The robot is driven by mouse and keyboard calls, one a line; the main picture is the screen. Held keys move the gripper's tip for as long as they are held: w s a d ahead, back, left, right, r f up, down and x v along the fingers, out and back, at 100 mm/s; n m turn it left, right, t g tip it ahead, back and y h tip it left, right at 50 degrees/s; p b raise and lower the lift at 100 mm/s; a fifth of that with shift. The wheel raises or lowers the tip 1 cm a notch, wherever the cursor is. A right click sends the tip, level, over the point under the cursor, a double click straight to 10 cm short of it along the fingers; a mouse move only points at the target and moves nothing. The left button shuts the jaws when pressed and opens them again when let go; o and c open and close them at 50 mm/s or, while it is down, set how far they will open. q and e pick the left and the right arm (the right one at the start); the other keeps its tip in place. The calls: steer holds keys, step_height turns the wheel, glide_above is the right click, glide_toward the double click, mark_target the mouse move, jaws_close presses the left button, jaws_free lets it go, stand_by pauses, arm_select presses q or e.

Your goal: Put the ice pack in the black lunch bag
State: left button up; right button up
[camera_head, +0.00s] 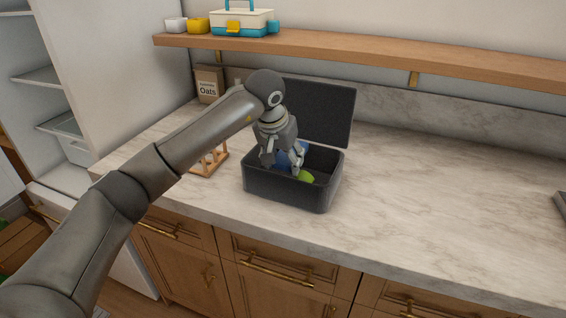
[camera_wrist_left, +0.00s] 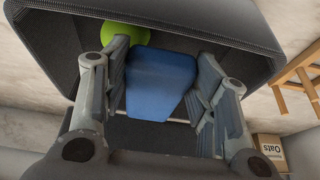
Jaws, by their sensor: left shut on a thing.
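The black lunch bag (camera_head: 284,192) stands on the counter with its lid raised at the back. My left gripper (camera_head: 284,162) points down into its opening. It is shut on the blue ice pack (camera_head: 290,155). In the left wrist view the ice pack (camera_wrist_left: 160,83) sits between the two fingers, with the dark bag wall (camera_wrist_left: 205,15) around it. A green round thing (camera_head: 305,176) lies in the bag beside the ice pack; it also shows in the left wrist view (camera_wrist_left: 124,35). Whether the ice pack touches the bag floor I cannot tell. My right gripper is not in view.
A small wooden rack (camera_head: 210,162) stands left of the bag, partly behind my arm. An oats box (camera_head: 209,84) is at the back left. A wooden shelf (camera_head: 350,53) runs above with containers on it. The counter (camera_head: 440,190) right of the bag is clear.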

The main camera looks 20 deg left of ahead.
arm_select(q)
steer(key=shift+f, duration=0.85)
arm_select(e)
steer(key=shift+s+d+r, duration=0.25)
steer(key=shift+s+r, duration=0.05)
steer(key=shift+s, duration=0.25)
arm_select(q)
steer(key=shift+f, duration=0.15)
steer(key=shift+f, duration=0.15)
steer(key=o, duration=1)
steer(key=shift+a, duration=0.1)
steer(key=shift+o, duration=0.2)
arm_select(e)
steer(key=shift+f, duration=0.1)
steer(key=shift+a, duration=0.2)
